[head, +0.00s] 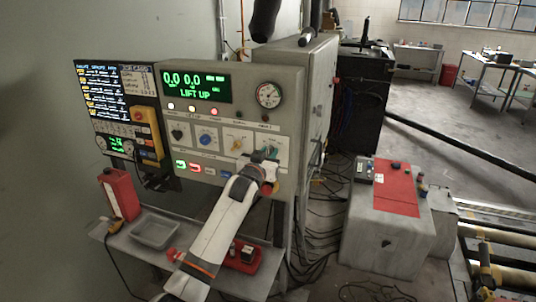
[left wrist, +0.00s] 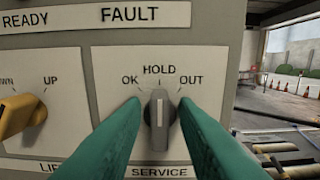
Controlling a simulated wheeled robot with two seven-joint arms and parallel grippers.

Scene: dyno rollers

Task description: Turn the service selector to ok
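The service selector (left wrist: 159,115) is a grey knob on a white plate in the left wrist view. Its pointer mark stands upright, toward HOLD, with OK at upper left and OUT at upper right. My left gripper (left wrist: 160,103) has its two green fingers on either side of the knob, with a narrow gap showing on each side. In the head view my left gripper (head: 266,154) is at the lower right of the control panel (head: 291,93) and mostly hides the selector. My right gripper is not in view.
A yellow lift knob (left wrist: 20,115) is left of the selector; the panel's edge is close on its right. Below the panel, a shelf (head: 120,244) holds a grey tray (head: 154,234) and a red container (head: 119,194). A grey-and-red cabinet (head: 385,240) stands to the right.

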